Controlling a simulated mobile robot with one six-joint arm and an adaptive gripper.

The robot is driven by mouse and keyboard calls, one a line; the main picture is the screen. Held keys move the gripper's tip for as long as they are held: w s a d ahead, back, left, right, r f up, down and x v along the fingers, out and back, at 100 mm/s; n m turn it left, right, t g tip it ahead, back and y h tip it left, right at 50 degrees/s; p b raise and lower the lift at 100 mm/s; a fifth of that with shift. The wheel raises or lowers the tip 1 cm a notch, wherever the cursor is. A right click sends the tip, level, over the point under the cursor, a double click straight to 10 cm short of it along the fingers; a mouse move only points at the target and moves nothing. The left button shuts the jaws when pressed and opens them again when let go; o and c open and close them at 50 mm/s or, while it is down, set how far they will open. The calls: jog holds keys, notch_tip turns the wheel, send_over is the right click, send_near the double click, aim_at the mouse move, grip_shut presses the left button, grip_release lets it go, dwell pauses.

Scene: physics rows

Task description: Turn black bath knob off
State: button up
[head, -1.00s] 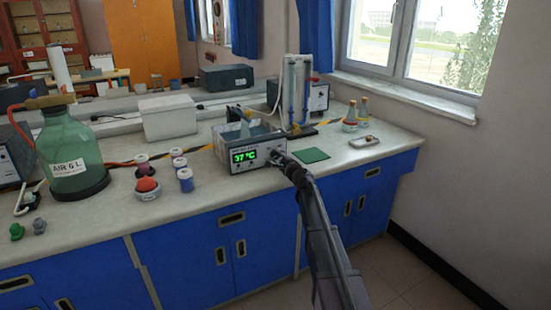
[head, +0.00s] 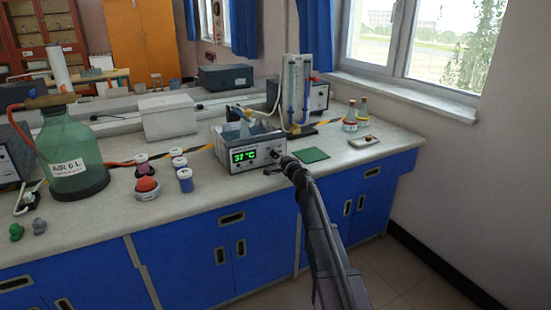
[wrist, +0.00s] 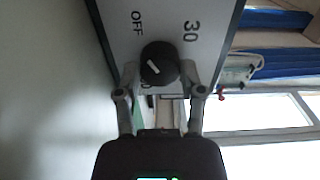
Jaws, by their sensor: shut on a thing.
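The water bath (head: 240,163) stands on the bench, with a green 37 °C display (head: 257,154) on its front panel. In the wrist view the black knob (wrist: 162,58) sits on the pale panel (wrist: 160,15). Its white mark slants from upper left to lower right. The OFF label (wrist: 137,22) is above and left of the knob, and the 30 label (wrist: 190,30) is above and right. My gripper (wrist: 160,72) is shut on the knob, one finger on each side. In the head view my gripper (head: 284,162) is at the panel's right end and hides the knob.
A green mat (head: 311,155) lies right of the bath. Glass bottles (head: 350,118) and a small tray (head: 364,141) are farther right. A red-topped item (head: 147,187) and several jars (head: 185,180) stand to the left, with a large green bottle (head: 70,150) beyond. Blue cupboards (head: 190,258) are below.

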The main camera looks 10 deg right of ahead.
jog(key=o, duration=1.1)
jog(key=shift+d, duration=0.1)
jog(key=shift+o, duration=0.3)
jog(key=v, duration=1.2)
